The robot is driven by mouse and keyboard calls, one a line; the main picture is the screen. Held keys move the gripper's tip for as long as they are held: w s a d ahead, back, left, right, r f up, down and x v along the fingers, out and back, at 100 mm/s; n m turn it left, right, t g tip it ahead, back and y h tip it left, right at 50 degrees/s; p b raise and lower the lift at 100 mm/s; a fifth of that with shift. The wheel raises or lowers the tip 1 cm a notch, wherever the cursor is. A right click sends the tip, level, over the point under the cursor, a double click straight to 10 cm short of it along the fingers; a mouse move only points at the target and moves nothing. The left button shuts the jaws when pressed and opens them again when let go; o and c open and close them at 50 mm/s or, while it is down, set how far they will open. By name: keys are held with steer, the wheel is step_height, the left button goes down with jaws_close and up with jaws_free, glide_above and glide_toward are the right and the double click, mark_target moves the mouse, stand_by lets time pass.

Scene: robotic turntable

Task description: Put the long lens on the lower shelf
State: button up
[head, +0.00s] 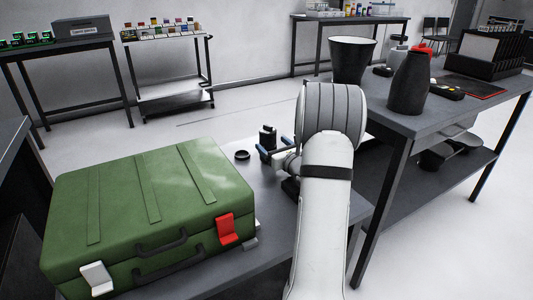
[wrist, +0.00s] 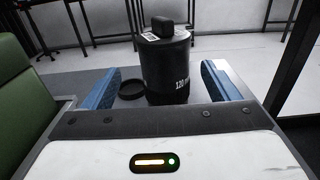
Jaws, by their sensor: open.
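A black cylindrical lens (wrist: 167,75) with white "120 mm" lettering and a small black block on top stands upright in the wrist view. In the head view the lens (head: 267,137) stands on the low grey table, right of the green case. My gripper (wrist: 160,74) is open, with one blue finger on each side of the lens and gaps on both sides. In the head view my gripper (head: 276,149) is partly hidden by my arm. The table at right has a lower shelf (head: 430,195) with dark items on it.
A black ring-shaped cap (head: 242,155) lies left of the lens. The green case (head: 150,210) fills the table's left. A dark funnel-shaped vessel (head: 352,60) and dark bottle (head: 410,82) stand on the right table. A cart (head: 165,65) with a lower shelf stands at the back.

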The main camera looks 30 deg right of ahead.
mark_target(265, 133)
steer(key=shift+w+d+r+b, duration=0.2)
steer(key=shift+w+b, duration=0.1)
steer(key=shift+w, duration=0.85)
steer(key=shift+w+d+r+b, duration=0.1)
steer(key=shift+w+r+b, duration=0.15)
steer(key=shift+w, duration=0.9)
steer(key=shift+w+d+r+b, duration=0.2)
steer(key=shift+w+b, duration=0.1)
steer(key=shift+w, duration=0.85)
